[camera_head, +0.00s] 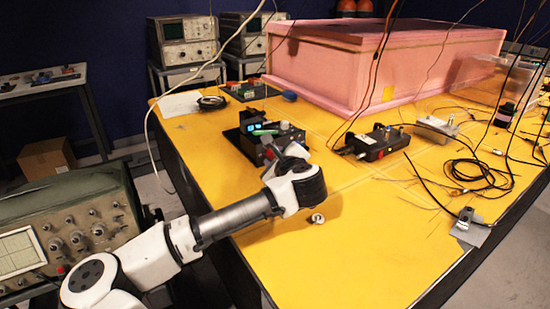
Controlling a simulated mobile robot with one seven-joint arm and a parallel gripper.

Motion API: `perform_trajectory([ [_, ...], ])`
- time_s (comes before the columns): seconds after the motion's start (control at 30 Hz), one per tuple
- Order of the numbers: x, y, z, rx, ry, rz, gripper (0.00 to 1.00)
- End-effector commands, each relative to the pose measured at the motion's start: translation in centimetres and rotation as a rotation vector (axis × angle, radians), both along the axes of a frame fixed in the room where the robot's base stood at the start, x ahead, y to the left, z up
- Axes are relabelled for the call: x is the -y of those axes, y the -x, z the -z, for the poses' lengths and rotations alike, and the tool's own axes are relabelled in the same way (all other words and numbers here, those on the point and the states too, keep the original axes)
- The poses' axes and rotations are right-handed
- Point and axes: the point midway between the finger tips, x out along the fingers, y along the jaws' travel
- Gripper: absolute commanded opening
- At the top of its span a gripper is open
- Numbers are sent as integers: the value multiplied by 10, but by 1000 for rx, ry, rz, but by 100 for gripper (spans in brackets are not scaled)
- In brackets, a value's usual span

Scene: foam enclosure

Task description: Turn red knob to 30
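My arm reaches from the lower left over the yellow table (375,240). My gripper (272,152) is at the front of a small black instrument (290,133) with a lit blue-green display. The wrist hides most of the gripper's fingers, so I cannot tell whether they are open or touching the instrument. Any scale or number 30 is too small to read.
A black box (377,143) with cables and a grey metal box (437,127) stand to the right. A pink foam enclosure (330,68) fills the back. A small metal part (317,218) lies below my wrist. Loose cables (475,175) cover the right side; the front table is mostly clear.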

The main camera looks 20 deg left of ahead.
Motion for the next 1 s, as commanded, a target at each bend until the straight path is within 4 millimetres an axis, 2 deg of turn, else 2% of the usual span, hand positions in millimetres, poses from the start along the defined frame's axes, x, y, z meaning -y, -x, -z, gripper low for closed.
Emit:
perform_trajectory([
  [0.03,0,0,0,0,0,0,22],
  [0.2,0,0,0,0,0,0,0],
  [0.5,0,-1,-2,-102,-79,-2,0],
  [0.77,1,-1,0,-109,-83,-1,0],
  [0.8,0,0,0,-109,-83,-1,25],
  [0.93,0,0,0,-108,-84,-1,42],
  [1.0,1,0,-1,-108,-84,-1,43],
])
